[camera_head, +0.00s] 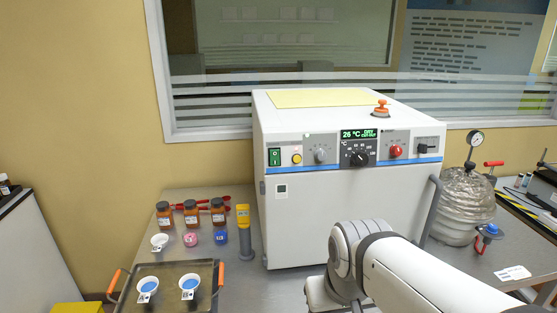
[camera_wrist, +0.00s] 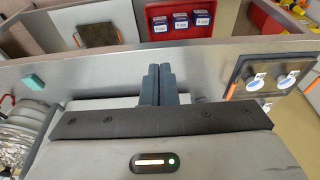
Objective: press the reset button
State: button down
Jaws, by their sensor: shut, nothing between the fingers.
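A white oven-like machine (camera_head: 350,220) stands on the bench against the wall, with a control panel on its upper front. A small round yellow button (camera_head: 297,158) sits on the panel between a green switch (camera_head: 274,157) and a grey knob (camera_head: 319,155). No label reading "reset" can be made out, so I cannot tell for certain which control it is. My gripper (camera_wrist: 158,84) is shut and empty in the wrist view, its fingers over the bench edge. In the head view my arm is in front of the machine's lower right, and the fingertips are hidden. The gripper is apart from the panel.
A dark tray (camera_head: 127,296) with two cups is at the front left. Brown bottles (camera_head: 190,213) and a yellow-topped grey post (camera_head: 243,230) stand left of the machine. A wrapped vessel (camera_head: 464,205) with a gauge is at right. A red tray (camera_wrist: 208,30) lies beyond the bench edge.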

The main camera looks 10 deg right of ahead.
aim_at(297, 159)
jog(key=w+r+m+t+y+p, duration=0.3)
jog(key=w+r+m+p, duration=0.5)
jog(key=w+r, duration=1)
jog(key=w+m, duration=0.1)
jog(key=m, duration=0.2)
jog(key=shift+w+r+t+y, duration=0.15)
jog(key=shift+w+t+y, duration=0.15)
jog(key=shift+t, duration=0.1)
jog(key=w+f+p, duration=0.1)
jog(key=w, duration=0.7)
jog(key=shift+w+f, duration=0.25)
jog(key=shift+f, duration=0.15)
dwell(0.8)
jog(key=shift+w+f, duration=0.1)
jog(key=shift+w, duration=0.3)
